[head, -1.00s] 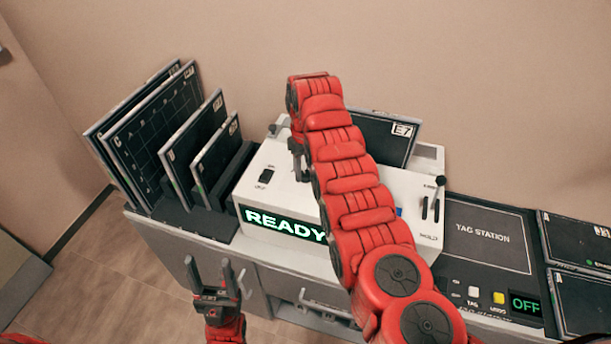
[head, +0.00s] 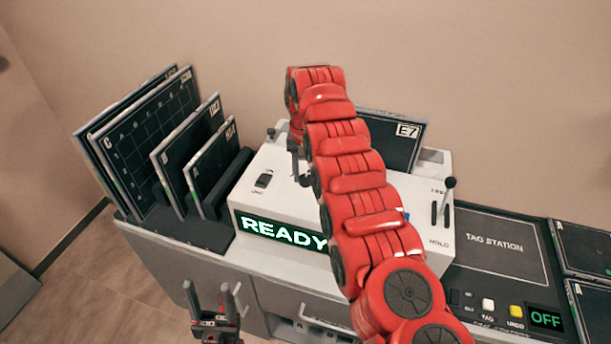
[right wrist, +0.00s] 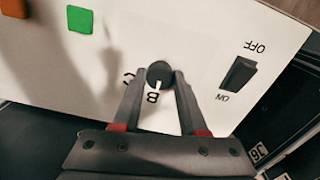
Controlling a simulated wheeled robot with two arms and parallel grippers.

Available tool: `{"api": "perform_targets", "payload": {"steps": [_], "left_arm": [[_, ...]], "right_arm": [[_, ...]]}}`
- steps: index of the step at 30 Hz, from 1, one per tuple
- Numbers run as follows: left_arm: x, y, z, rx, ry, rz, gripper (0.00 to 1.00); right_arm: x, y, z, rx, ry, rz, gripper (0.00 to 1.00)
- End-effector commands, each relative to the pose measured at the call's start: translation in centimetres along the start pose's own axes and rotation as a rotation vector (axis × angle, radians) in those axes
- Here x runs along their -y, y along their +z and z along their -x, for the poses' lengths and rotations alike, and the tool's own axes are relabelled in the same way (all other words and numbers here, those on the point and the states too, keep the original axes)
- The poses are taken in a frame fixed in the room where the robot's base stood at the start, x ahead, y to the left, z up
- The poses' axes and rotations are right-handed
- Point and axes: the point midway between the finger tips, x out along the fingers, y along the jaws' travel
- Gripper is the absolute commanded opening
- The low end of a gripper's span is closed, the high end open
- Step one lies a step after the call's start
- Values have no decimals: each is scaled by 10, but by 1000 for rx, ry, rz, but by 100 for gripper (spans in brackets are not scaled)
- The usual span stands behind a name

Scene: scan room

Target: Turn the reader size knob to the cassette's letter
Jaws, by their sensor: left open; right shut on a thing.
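The reader (head: 270,203) is a white box with a lit READY display. The black size knob (right wrist: 159,73) shows in the right wrist view, with a white pointer line directed at the printed B; part of another letter, seemingly C, shows beside it. My right gripper (right wrist: 159,80) is shut on the knob, one finger on each side. In the head view my red right arm hides the knob and much of the panel. A dark cassette (head: 388,140) labelled E7 stands upright at the reader's back; its size letter is not visible. My left gripper (head: 208,291) is open and empty in front of the counter.
A rack (head: 190,232) at left holds several upright cassettes, with letters A, B and C visible. The reader has an ON/OFF switch (head: 264,180) and a lever (head: 448,190). Right of it lie the tag station (head: 495,246) and flat dark panels (head: 590,245).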

Motion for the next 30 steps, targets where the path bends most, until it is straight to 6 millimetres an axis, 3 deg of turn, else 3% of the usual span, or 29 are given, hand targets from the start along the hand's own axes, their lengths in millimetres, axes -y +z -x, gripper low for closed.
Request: {"api": "perform_targets", "payload": {"steps": [16, 17, 21, 30], "left_arm": [[0, 0, 1, 0, 0, 0, 60], [0, 0, 1, 0, 0, 0, 60], [0, 0, 1, 0, 0, 0, 60], [0, 0, 1, 0, 0, 0, 60]], "right_arm": [[0, -1, 1, -2, 0, -23, 0], [0, -1, 1, -2, 0, -23, 47], [0, 0, 1, -1, 0, -23, 72], [0, 0, 1, -1, -1, -22, 72]]}}
